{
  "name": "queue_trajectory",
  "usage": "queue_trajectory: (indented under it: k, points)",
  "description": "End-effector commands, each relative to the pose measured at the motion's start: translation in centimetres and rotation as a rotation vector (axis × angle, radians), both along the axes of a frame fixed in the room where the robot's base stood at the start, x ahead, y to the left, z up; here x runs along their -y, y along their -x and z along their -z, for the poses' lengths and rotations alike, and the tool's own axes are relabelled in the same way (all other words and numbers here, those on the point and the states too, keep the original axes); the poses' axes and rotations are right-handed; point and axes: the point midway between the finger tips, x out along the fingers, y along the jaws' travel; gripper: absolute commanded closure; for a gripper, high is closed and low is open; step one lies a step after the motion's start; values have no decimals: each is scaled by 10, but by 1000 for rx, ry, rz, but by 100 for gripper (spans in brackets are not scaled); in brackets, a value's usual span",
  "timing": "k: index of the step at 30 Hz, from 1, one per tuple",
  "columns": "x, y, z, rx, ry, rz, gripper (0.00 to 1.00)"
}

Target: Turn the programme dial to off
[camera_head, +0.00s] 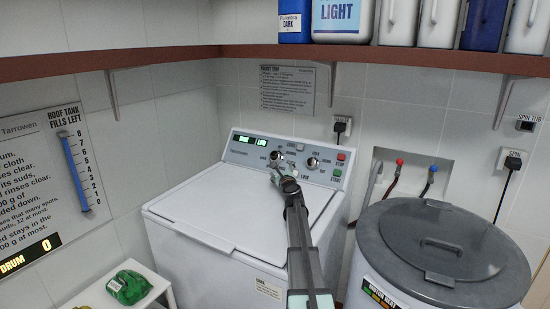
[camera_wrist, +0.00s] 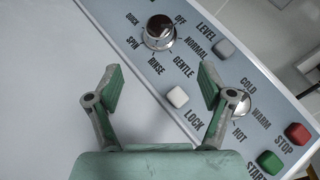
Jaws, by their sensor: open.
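The programme dial (camera_wrist: 159,32) is a round chrome knob with a dark top on the washing machine's blue panel. It is ringed by OFF, NORMAL, GENTLE, RINSE, SPIN and QUICK; I cannot tell which word it points at. In the head view it is the left knob (camera_head: 275,156). My gripper (camera_wrist: 162,85) is open and empty, its green fingers apart below the dial in the wrist view, not touching it. In the head view my gripper (camera_head: 280,175) is over the panel's front edge, just below the dial.
A white LOCK button (camera_wrist: 177,97) lies between the fingers' lines of view. A grey LEVEL button (camera_wrist: 225,47), a temperature knob (camera_wrist: 241,103), a red STOP button (camera_wrist: 297,133) and a green START button (camera_wrist: 269,162) are to the right. A spin tub (camera_head: 430,240) stands right.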

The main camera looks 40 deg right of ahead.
Motion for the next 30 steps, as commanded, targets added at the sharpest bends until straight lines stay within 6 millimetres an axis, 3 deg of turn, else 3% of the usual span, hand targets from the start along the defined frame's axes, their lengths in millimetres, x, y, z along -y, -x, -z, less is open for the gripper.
queue_trajectory:
  k: [21, 30]
  points:
    - [61, -122, -1, 0, 1, -1, 19]
    - [69, -139, 0, -2, 2, -1, 19]
